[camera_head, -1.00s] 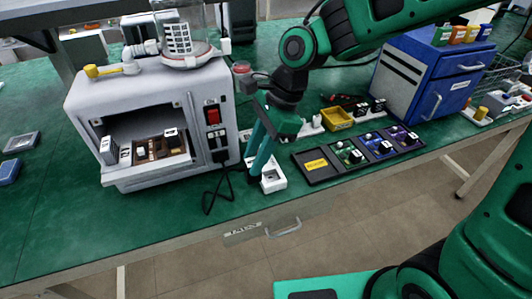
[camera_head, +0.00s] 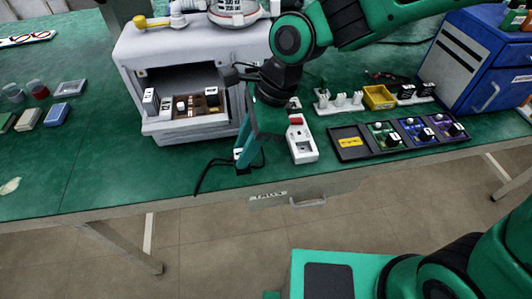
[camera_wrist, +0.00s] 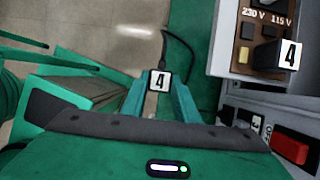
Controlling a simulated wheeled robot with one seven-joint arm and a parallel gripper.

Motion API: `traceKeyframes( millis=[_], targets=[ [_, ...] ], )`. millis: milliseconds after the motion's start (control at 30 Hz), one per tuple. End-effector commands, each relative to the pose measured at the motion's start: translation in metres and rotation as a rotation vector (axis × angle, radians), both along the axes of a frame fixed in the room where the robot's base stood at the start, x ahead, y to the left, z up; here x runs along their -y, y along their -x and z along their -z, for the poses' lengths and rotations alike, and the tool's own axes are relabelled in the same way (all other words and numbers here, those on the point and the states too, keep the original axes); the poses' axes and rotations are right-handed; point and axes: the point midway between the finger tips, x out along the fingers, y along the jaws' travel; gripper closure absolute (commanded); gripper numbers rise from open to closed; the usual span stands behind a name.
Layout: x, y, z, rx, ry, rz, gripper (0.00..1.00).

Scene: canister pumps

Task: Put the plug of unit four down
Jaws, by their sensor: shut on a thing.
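My gripper (camera_head: 246,160) is shut on the plug (camera_head: 239,153), a small light block marked 4, at the front of the bench left of the socket strip (camera_head: 302,143). In the wrist view the plug (camera_wrist: 160,80) sits between the two green fingertips (camera_wrist: 160,92), its 4 facing the camera. A black cord (camera_head: 203,175) runs beside it on the bench. I cannot tell whether the plug touches the bench top. Unit four (camera_head: 190,65) is the grey-white machine behind, with an open bay; a block marked 4 (camera_wrist: 290,55) shows there in the wrist view.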

Motion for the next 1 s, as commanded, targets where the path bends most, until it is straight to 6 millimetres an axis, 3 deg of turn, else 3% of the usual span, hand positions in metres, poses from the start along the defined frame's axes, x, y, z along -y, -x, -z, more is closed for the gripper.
traceKeyframes(
  millis=[200, 400, 667, 900, 1000],
  targets=[
    [0.025, -0.037, 0.027, -0.004, 0.001, 0.004, 0.95],
    [0.041, -0.063, 0.045, -0.002, 0.001, 0.002, 0.95],
    [0.046, -0.070, 0.057, -0.002, 0.001, -0.001, 0.95],
    [0.046, -0.069, 0.087, -0.003, 0.001, -0.001, 0.95],
    [0.046, -0.070, 0.090, 0.000, 0.000, 0.000, 0.95]
  ],
)
